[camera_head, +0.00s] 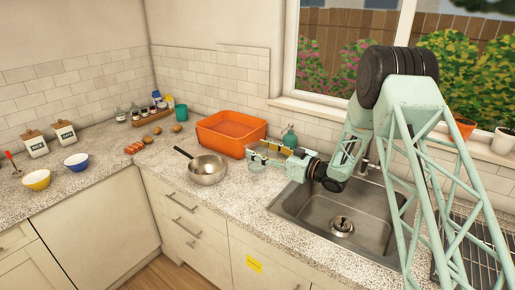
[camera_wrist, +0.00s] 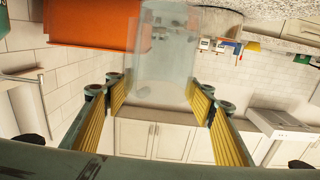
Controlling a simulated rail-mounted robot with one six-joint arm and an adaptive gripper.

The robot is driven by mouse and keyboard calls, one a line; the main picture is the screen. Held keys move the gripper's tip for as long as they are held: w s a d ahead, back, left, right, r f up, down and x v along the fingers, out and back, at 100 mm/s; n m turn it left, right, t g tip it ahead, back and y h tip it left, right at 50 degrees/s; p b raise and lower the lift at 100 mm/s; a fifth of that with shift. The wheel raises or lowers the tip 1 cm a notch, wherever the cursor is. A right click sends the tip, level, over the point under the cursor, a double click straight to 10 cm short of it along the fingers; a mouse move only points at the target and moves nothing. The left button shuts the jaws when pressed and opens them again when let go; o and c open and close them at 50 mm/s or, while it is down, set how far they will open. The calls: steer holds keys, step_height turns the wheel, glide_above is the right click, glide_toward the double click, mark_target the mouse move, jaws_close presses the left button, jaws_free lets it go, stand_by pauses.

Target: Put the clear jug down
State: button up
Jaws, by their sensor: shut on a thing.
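The clear jug (camera_head: 258,164) is see-through and faint at the end of my arm, over the counter between the pan and the sink. It also shows in the wrist view (camera_wrist: 160,60), between the yellow-padded fingers. My gripper (camera_head: 262,149) is shut on the jug; it shows from behind in the wrist view (camera_wrist: 158,92). I cannot tell whether the jug's base touches the speckled counter (camera_head: 228,210).
An orange tub (camera_head: 222,142) stands just behind the jug, and a metal pan (camera_head: 207,172) lies to its left. A green bottle (camera_head: 290,138) is at the wall. The sink (camera_head: 335,215) opens to the right. The counter in front looks clear.

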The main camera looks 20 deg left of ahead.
steer(key=s+d+r, duration=0.1)
steer(key=s+d, duration=0.5)
steer(key=s, duration=0.3)
stand_by(0.8)
steer(key=shift+d, duration=0.15)
stand_by(1.0)
